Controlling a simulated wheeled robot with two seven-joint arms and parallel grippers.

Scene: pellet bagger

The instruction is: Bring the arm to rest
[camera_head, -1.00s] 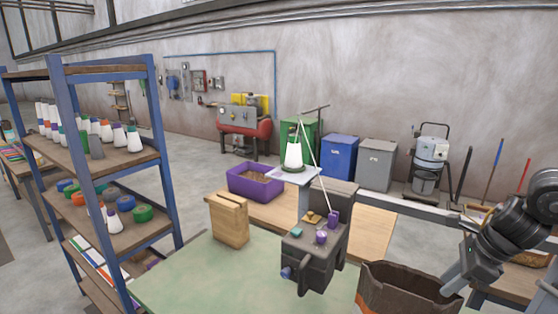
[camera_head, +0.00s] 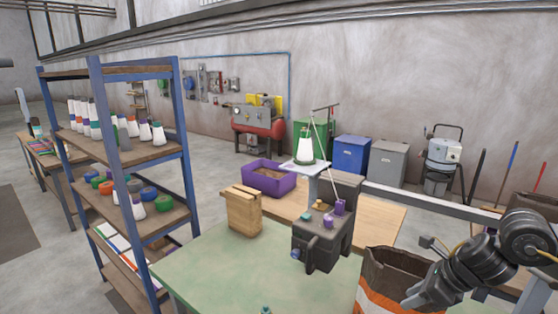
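My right arm comes in from the right edge, dark grey and bent. Its gripper (camera_head: 416,298) points down and to the left, in front of the open brown and orange bag (camera_head: 378,268), and hides part of it. I cannot tell whether its fingers are open or shut, and no held thing is clear. My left gripper is not in view.
A green-topped table (camera_head: 215,272) is in front, with a wooden block (camera_head: 243,212) and a dark machine (camera_head: 318,246). A blue-framed shelf (camera_head: 105,150) with spools stands left. A purple bin (camera_head: 268,182) is behind the table. Open floor lies left.

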